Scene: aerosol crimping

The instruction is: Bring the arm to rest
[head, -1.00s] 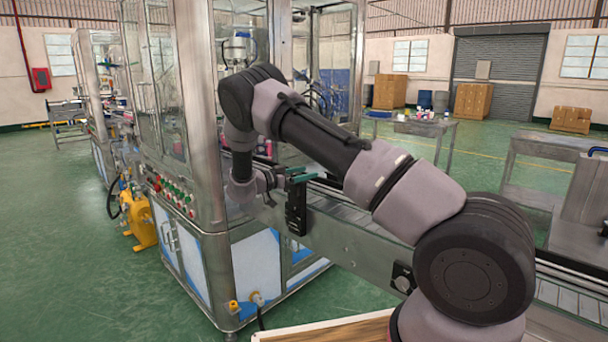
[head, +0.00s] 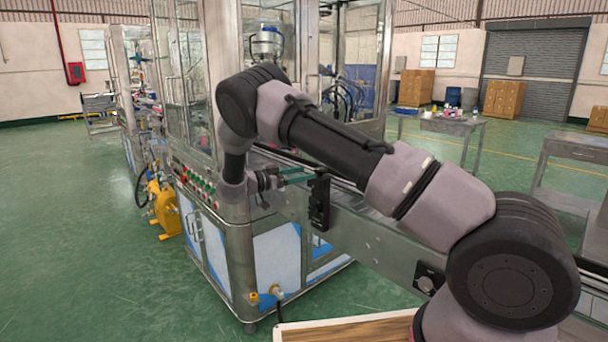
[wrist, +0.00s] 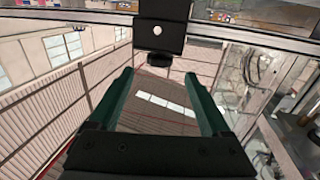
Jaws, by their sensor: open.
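My arm reaches across the head view from the lower right toward the crimping machine, bent at the elbow. My gripper (head: 300,174) is at its end, beside the front corner of the machine and above the conveyor side. Its green fingers point right, toward a black bracket (head: 319,202) on the conveyor rail. In the wrist view my gripper (wrist: 157,75) shows two green fingers spread apart with nothing between them. The black bracket (wrist: 160,30) with a small hole stands just beyond the fingertips. I cannot tell the exact gap between them.
The glass-walled machine (head: 278,258) stands close to my gripper, with a button panel (head: 196,183) on its side. The conveyor (head: 380,248) runs to the lower right. A wooden board (head: 350,331) lies at the bottom. A table (head: 445,127) with bottles stands behind. Green floor is open at left.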

